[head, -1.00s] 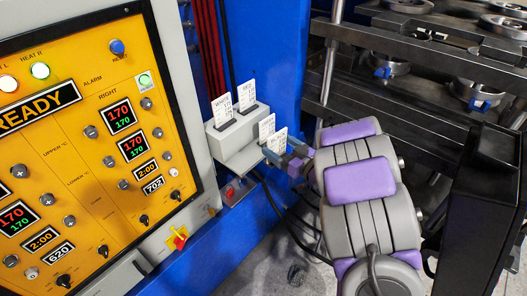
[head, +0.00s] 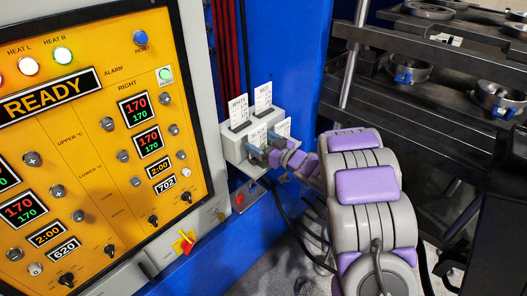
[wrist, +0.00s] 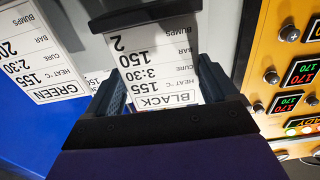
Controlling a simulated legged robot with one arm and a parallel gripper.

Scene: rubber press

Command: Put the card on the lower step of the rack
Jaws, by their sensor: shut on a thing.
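The pale rack (head: 234,152) is stepped and fixed by the blue frame. My gripper (head: 267,157) is at its lower front step, shut on the white card marked BLACK (head: 258,136). In the wrist view the BLACK card (wrist: 155,60) lies between both fingers, its far end at a dark slot strip (wrist: 145,16). The card looks upright at the lower step; how deep it sits I cannot tell. The GREEN card (wrist: 42,55) stands beside it and also shows in the head view (head: 283,127).
The WHITE card (head: 238,107) and the RED card (head: 263,97) stand on the upper step. The yellow control panel (head: 90,150) is to the left. A black cable (head: 277,207) hangs below the rack. The dark press (head: 420,120) is on the right.

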